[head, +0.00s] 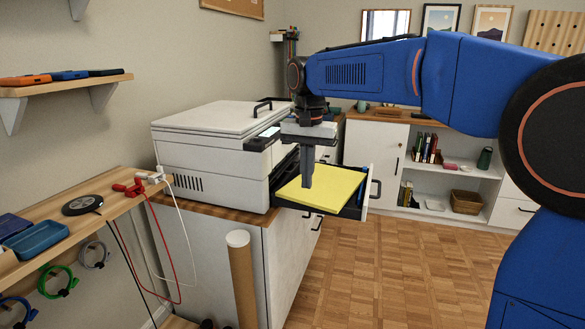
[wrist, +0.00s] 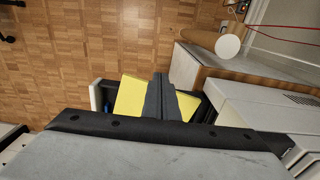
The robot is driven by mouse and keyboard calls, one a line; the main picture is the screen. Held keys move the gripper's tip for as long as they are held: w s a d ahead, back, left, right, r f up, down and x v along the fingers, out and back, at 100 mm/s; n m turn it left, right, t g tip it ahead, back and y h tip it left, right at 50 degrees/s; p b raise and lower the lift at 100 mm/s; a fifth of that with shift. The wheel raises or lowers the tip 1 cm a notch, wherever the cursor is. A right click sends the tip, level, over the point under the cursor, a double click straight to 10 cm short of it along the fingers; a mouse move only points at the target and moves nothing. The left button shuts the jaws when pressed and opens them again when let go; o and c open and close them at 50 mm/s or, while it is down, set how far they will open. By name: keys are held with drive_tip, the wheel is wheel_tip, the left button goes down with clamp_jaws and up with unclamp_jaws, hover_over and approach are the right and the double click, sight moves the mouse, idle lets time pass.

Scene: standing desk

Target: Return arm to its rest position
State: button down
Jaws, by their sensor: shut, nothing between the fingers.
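My gripper (head: 307,184) points down over the open tray of a white printer, with its fingers together and nothing between them. My blue arm reaches across the upper right of the head view, well extended from my body. In the wrist view my gripper (wrist: 160,98) shows its dark fingers in front of a yellow sheet (wrist: 130,97). The yellow sheet also lies in the tray in the head view (head: 335,188). Whether the fingertips touch the sheet cannot be told.
The white printer (head: 215,150) stands on a wood-topped cabinet, its dark tray (head: 352,212) pulled out to the right. A cardboard tube (head: 242,280) stands upright in front of the cabinet. A wooden shelf (head: 65,85) is at left. Open parquet floor (head: 400,280) lies to the right.

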drive_tip(key=s+d+f+n+t, duration=0.2)
drive_tip(key=s+d+f, duration=0.1)
drive_tip(key=s+d, duration=1.3)
drive_tip(key=s+d+f+n+t, duration=0.1)
drive_tip(key=s+d+f, duration=0.2)
drive_tip(key=s+f, duration=0.3)
drive_tip(key=s+d+f+t, duration=0.1)
drive_tip(key=s+d+f, duration=0.3)
drive_tip(key=s, duration=0.5)
wheel_tip(320, 180, down, 2)
drive_tip(key=shift+f+n+t, duration=0.2)
drive_tip(key=shift+n+t, duration=0.1)
drive_tip(key=shift+n, duration=0.1)
